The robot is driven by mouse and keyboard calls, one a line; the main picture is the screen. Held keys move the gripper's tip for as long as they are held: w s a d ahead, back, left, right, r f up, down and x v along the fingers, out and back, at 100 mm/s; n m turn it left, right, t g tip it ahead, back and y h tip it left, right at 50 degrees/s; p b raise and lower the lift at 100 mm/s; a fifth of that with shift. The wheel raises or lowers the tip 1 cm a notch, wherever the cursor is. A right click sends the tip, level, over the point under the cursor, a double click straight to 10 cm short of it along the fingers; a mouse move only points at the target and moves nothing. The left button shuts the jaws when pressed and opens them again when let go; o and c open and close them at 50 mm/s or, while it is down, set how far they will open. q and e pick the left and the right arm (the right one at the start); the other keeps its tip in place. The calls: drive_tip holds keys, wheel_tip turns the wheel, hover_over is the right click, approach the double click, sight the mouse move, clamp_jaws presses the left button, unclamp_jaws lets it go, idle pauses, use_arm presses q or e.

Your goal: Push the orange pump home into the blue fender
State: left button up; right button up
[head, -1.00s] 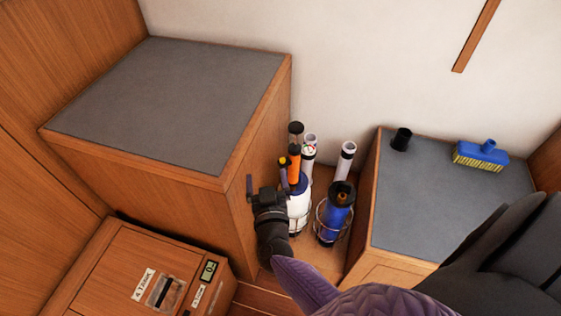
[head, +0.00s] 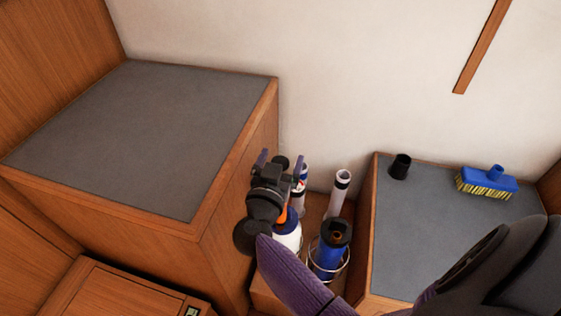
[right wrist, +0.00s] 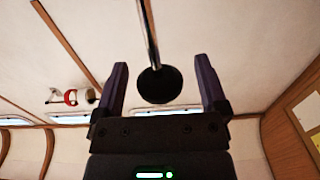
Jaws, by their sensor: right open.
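The orange pump (head: 283,215) stands among the upright things in the corner locker, mostly hidden behind my right gripper. Its black knob (head: 281,163) shows between the fingers; a black knob on a metal rod (right wrist: 158,85) also shows between them in the right wrist view. My right gripper (head: 280,161) is open, its fingers apart on either side of the knob, with gaps visible. The blue fender (head: 329,260), with a dark top, stands in a wire ring just right of the gripper. The pump's lower end is hidden. My left gripper is out of view.
A white fender with a blue top (head: 287,238) stands below the gripper. Grey-topped cabinets flank the space, left (head: 150,135) and right (head: 420,235).

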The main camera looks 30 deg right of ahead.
clamp_jaws()
drive_tip(key=c, duration=0.8)
unclamp_jaws()
clamp_jaws()
